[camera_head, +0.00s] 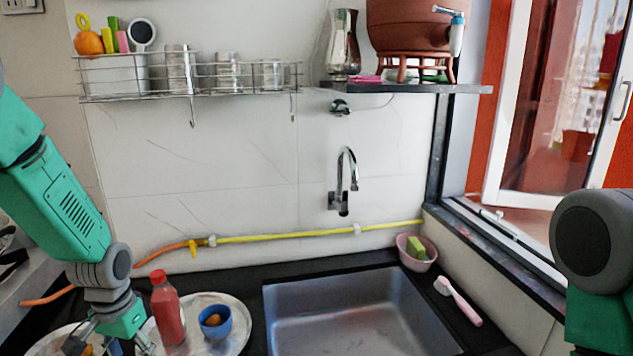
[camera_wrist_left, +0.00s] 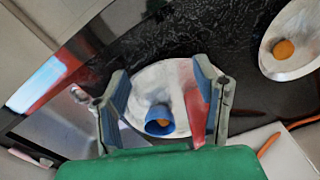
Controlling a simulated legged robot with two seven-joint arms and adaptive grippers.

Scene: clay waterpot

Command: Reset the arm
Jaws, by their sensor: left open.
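My left arm comes in from the left in the head view. Its gripper (camera_head: 110,346) hangs low over the counter's left end, beside the red bottle (camera_head: 167,308). In the left wrist view the gripper (camera_wrist_left: 162,72) is open, with nothing between its fingers. Beyond the fingers lies a round plate (camera_wrist_left: 150,78) with a blue cup (camera_wrist_left: 158,120). The red bottle is partly hidden behind one finger there. My right arm shows only at the right edge of the head view, and its gripper is out of view.
A steel sink (camera_head: 350,315) lies right of the plate (camera_head: 240,325), under a tap (camera_head: 346,175). A pink bowl (camera_head: 414,255) and a pink brush (camera_head: 460,300) lie right of it. A clay pot (camera_head: 412,28) stands on a shelf. A wire rack (camera_head: 240,90) hangs left.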

